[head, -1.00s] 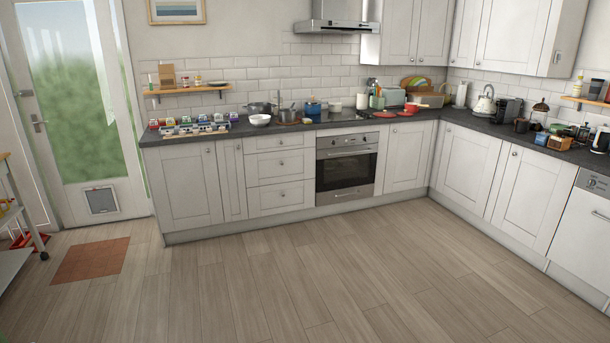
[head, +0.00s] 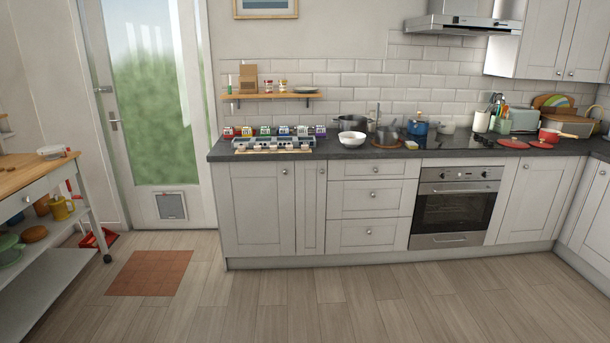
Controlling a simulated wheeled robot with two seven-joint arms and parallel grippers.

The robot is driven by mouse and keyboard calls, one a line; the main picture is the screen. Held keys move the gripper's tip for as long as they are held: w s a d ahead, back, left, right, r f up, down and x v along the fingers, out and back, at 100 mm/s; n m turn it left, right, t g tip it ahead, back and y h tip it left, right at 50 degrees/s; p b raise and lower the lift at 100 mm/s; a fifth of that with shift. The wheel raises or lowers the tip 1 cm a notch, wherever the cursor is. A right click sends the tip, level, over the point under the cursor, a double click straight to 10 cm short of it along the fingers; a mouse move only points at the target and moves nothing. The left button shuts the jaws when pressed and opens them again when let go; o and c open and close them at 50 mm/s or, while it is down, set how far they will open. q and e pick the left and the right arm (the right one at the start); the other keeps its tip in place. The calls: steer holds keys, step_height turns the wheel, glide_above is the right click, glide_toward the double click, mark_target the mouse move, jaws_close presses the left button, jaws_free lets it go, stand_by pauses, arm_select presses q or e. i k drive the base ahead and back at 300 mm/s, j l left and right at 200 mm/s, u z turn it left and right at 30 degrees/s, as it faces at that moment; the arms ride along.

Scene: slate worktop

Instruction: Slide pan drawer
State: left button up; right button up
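A stack of three white drawers with round knobs stands left of the oven: a top drawer (head: 375,170), a middle drawer (head: 371,199) and a bottom drawer (head: 368,232). All three fronts look flush and shut. Which one is the pan drawer cannot be told, and what is inside is hidden. Neither of my grippers is in the head view.
The oven (head: 455,207) is right of the drawers, under the hob. The slate worktop (head: 340,151) holds pots, a white bowl (head: 352,139) and several small boxes. A wooden-topped trolley (head: 32,182) stands at left. The floor (head: 300,300) in front is clear.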

mark_target(377, 198)
steer(key=i, duration=1.05)
steer(key=i+z, duration=0.1)
steer(key=i, duration=0.95)
steer(key=i+z, duration=0.4)
steer(key=i+j+z, duration=0.15)
steer(key=i+z, duration=0.25)
steer(key=i+j+z, duration=0.25)
steer(key=z, duration=0.15)
steer(key=i+j+z, duration=0.25)
steer(key=i+z, duration=0.25)
steer(key=i+j+z, duration=0.45)
steer(key=k+l, duration=0.1)
